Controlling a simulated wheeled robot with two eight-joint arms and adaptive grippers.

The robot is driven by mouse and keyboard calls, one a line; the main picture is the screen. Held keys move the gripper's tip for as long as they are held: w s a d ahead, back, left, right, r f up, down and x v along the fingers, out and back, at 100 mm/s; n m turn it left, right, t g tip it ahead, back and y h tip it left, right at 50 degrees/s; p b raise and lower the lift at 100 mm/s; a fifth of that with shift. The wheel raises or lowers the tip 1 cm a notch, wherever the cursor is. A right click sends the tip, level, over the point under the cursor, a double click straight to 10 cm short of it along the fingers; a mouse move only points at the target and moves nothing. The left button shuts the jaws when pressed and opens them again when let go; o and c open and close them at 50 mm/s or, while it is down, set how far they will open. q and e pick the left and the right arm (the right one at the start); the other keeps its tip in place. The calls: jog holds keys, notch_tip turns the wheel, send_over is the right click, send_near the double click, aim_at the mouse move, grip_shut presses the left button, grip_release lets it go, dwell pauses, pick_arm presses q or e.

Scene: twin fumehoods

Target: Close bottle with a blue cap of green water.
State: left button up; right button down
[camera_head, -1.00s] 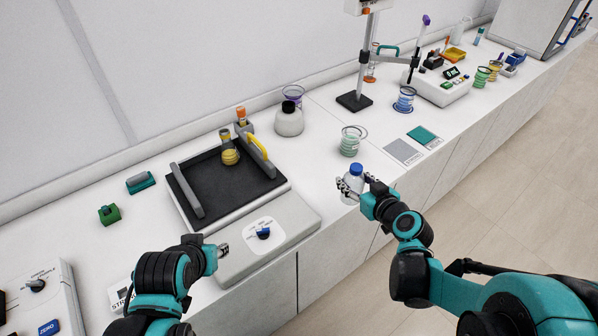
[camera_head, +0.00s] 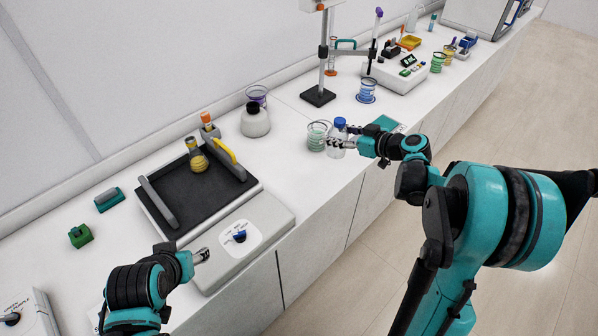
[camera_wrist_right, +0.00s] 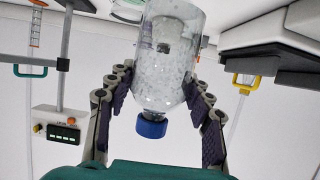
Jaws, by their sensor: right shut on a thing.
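A clear bottle with a blue cap (camera_head: 340,123) is held upright by my right gripper (camera_head: 338,143) near the bench's front edge. In the right wrist view the bottle's clear body (camera_wrist_right: 172,55) sits between the two fingers, with the blue cap (camera_wrist_right: 150,129) on its neck. I see no green liquid in it. A glass with green liquid (camera_head: 316,136) stands just left of the bottle in the head view. I cannot tell whether the bottle's base touches the bench. My left gripper (camera_head: 201,255) is over the bench front, beside the shaker's dial; its opening is unclear.
A shaker with a black tray (camera_head: 175,203) holds a flask with yellow liquid (camera_head: 198,160). A white bottle with a black cap (camera_head: 255,120) and a stand with a black base (camera_head: 318,96) are behind. A blue-liquid glass (camera_head: 366,91) stands farther right.

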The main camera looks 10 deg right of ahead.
pick_arm(q)
notch_tip(320, 180, down, 4)
jog(key=b, duration=0.3)
jog(key=shift+r, duration=0.25)
pick_arm(e)
jog(key=w+a+f, duration=0.4)
jog(key=a+f, duration=0.3)
jog(key=a, duration=0.4)
pick_arm(q)
notch_tip(320, 180, down, 2)
jog(key=shift+b, duration=1.2)
pick_arm(e)
notch_tip(320, 180, down, 4)
jog(key=shift+w+f, duration=0.1)
jog(key=shift+f, duration=0.05)
pick_arm(q)
jog(key=shift+r, duration=0.1)
